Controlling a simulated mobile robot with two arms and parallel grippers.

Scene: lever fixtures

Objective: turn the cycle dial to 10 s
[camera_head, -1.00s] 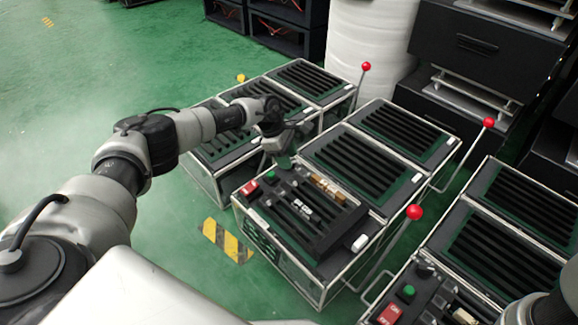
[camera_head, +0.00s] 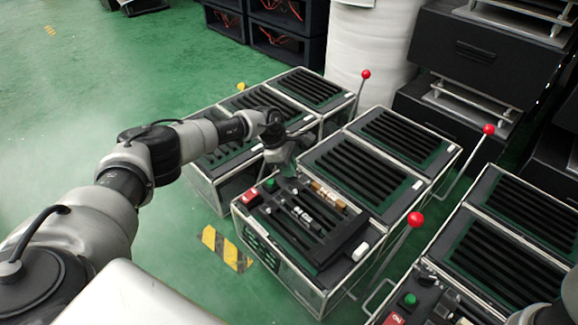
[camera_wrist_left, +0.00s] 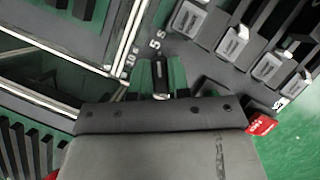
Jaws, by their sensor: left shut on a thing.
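In the left wrist view the gripper (camera_wrist_left: 160,92) is shut around the small black cycle dial (camera_wrist_left: 160,78). The dial's narrow black top points up in the picture, roughly toward the "5 s" mark (camera_wrist_left: 156,43). The "10 s" mark (camera_wrist_left: 130,65) is to its left. The gripper body covers the dial's lower side. In the head view the gripper hides the dial.
Several grey-capped switches (camera_wrist_left: 232,42) stand close to the right of the dial, and a red switch (camera_wrist_left: 262,124) lies beside the gripper. Levers with red balls (camera_head: 415,219) rise along the machines' right sides. Green floor (camera_head: 110,75) is free at left.

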